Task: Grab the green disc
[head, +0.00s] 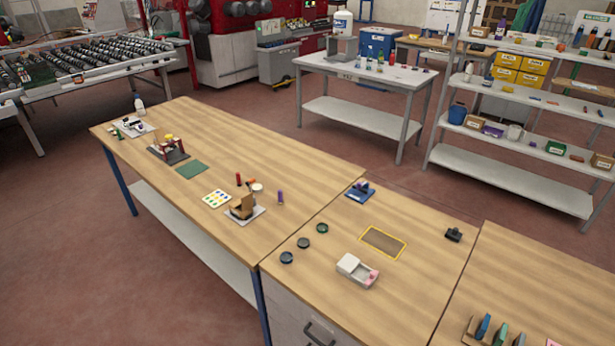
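A dark green disc (322,228) lies flat on the wooden worktop of the middle bench (330,290), near its left side. It is the farthest of a slanting row of three small round discs. A dark disc (303,242) lies next to it, and a dark blue-grey disc (287,257) lies nearest the bench's left edge. The three discs are apart from one another. Neither of my grippers shows in the head view.
A white box with a pink item (357,270) stands right of the discs. Behind are a yellow-outlined mat (383,242), a blue holder (360,191) and a black object (454,234). A long bench (240,150) adjoins at left. The worktop around the discs is mostly clear.

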